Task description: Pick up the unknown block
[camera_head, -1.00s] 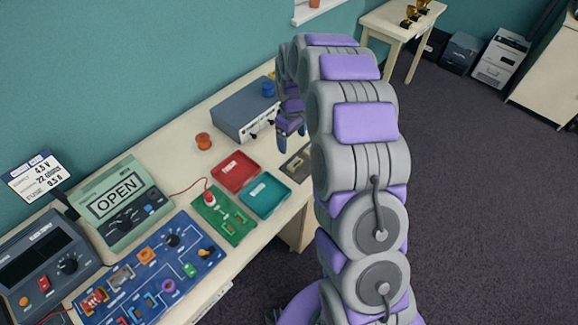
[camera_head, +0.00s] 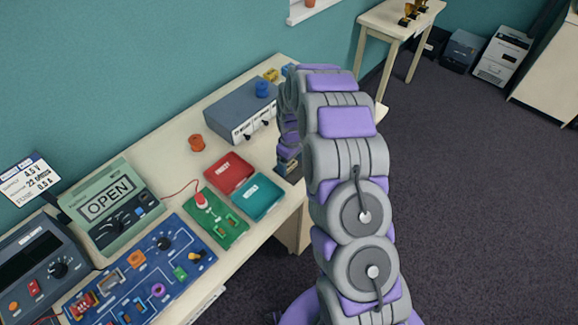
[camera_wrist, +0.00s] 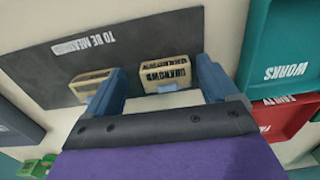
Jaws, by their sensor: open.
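The unknown block (camera_wrist: 164,74) is a small beige block with dark "UNKNOWN" lettering and a light blue part on its near side. In the wrist view it lies on the dark "TO BE MEASURED" mat (camera_wrist: 60,68), showing between my gripper's fingertips. My gripper (camera_wrist: 162,84) is open, its two blue fingers on either side of the block in the picture; I cannot tell whether they touch it. A second beige block (camera_wrist: 87,86) is on the mat, left of the left finger. In the head view my gripper (camera_head: 288,166) is low over the mat and hides the blocks.
The teal "WORKS" tray (camera_wrist: 272,48) and red "FAULTY" tray (camera_wrist: 290,122) are close to the right of the mat in the wrist view. A grey-blue box (camera_head: 232,108) stands behind my gripper.

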